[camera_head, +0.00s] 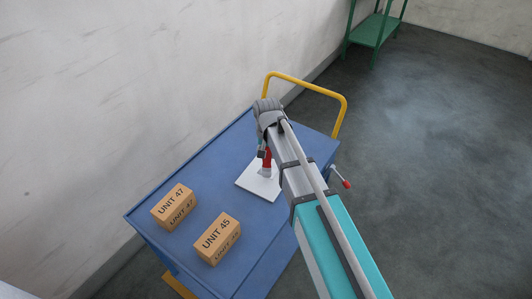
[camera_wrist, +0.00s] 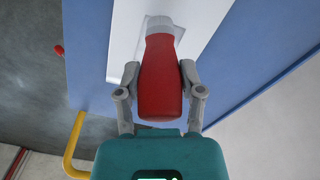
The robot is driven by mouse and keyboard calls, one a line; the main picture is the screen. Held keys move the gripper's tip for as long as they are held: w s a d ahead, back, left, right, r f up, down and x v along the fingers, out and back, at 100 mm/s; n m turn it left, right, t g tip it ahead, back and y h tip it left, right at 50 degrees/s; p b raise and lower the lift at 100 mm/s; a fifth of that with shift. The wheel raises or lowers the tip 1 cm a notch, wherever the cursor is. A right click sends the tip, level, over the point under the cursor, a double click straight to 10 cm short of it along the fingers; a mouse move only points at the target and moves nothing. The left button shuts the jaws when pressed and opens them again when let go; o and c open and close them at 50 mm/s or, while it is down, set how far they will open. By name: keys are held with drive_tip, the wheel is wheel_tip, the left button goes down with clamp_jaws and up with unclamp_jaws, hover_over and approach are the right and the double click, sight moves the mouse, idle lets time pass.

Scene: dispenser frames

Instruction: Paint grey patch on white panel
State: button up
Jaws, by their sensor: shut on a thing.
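A white panel (camera_head: 254,184) lies flat on the blue cart top. My gripper (camera_wrist: 160,78) is shut on a red bottle-shaped tool (camera_wrist: 160,95), with one finger on each side of its body. The tool's pale end points at the white panel, which also shows in the wrist view (camera_wrist: 124,35). A light grey area (camera_wrist: 139,48) shows on the panel around that end. I cannot tell whether the end touches the panel. In the head view the red tool (camera_head: 267,158) stands over the panel, and my arm hides part of the panel's right side.
The blue cart (camera_head: 235,155) carries two cardboard boxes, UNIT 47 (camera_head: 174,207) and UNIT 45 (camera_head: 218,238), at the left and front. A yellow handle (camera_head: 318,91) rises at its far end. A wall (camera_head: 120,90) runs close along the left. The floor at right is clear.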

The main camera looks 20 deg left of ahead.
drive_tip(key=shift+r+p, duration=1.95)
drive_tip(key=shift+r, duration=0.3)
drive_tip(key=shift+r+p, duration=1.5)
